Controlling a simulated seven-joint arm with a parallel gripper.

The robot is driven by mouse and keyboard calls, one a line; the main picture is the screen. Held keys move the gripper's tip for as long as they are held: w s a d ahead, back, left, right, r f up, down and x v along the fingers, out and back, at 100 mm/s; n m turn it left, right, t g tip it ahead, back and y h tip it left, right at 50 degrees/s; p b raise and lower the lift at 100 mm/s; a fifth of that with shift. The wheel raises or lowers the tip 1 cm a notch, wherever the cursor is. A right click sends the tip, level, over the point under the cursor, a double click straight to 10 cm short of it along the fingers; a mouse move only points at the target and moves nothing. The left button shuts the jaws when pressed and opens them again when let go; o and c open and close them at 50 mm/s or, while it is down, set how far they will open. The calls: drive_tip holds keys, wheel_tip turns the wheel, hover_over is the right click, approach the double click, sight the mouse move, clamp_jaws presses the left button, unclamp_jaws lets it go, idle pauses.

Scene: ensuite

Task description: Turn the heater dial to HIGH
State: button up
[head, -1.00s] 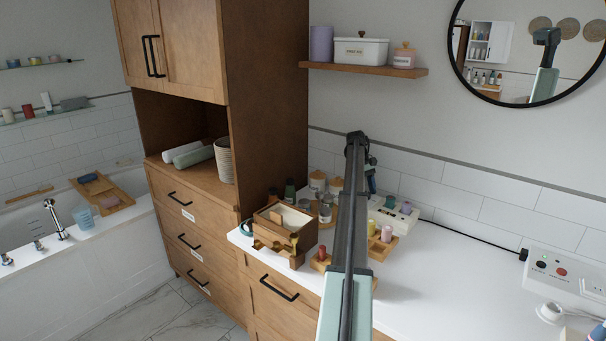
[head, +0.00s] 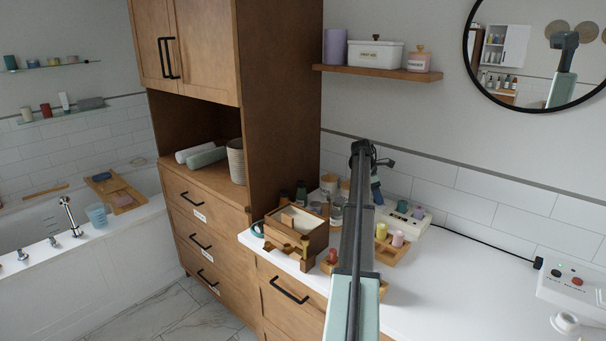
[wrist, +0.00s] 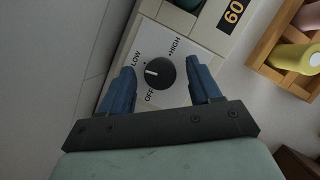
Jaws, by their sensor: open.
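The heater (head: 420,222) is a long pale box on the counter, against the tiled wall. Its round black dial (wrist: 160,72) shows in the wrist view on a white panel marked OFF, LOW and HIGH. The dial's white mark points left, between the LOW and OFF labels. My gripper (wrist: 161,68) is open, with one blue finger on each side of the dial and gaps visible between fingers and dial. I cannot tell how far the fingertips are above the panel. In the head view my arm hides the dial and most of my gripper.
A wooden tray (head: 384,254) with yellow and pink pieces stands close in front of the heater. A wooden box (head: 300,229) and several jars stand left of my arm. A white switch box (head: 575,283) is at far right. The counter between is mostly clear.

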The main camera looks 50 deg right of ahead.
drive_tip(key=n, duration=0.2)
drive_tip(key=shift+s+a+n+t+h, duration=0.15)
drive_tip(key=shift+n+t+h, duration=0.25)
drive_tip(key=v, duration=1.4)
drive_tip(key=w+a+m+g+h, duration=0.1)
drive_tip(key=w+a+m+h, duration=0.1)
drive_tip(key=w+a, duration=0.5)
drive_tip(key=w+a+m+h, duration=0.2)
drive_tip(key=w+a+h, duration=0.3)
drive_tip(key=a, duration=0.8)
drive_tip(key=shift+w+a+g+h, duration=0.3)
drive_tip(key=shift+w+a+g, duration=0.1)
drive_tip(key=shift+w, duration=0.5)
drive_tip(key=s+d+f+m+t+y, duration=0.35)
drive_tip(key=s+d+y, duration=0.35)
drive_tip(key=s+d, duration=0.5)
drive_tip(key=s+d+r+m+t+y, duration=0.35)
drive_tip(key=s+d+t, duration=0.25)
drive_tip(key=s+d, duration=0.6)
drive_tip(key=shift+n+g, duration=0.25)
drive_tip(key=shift+n, duration=0.15)
drive_tip(key=x, duration=1.4)
drive_tip(key=shift+w+d, duration=0.45)
drive_tip(key=shift+w, duration=0.05)
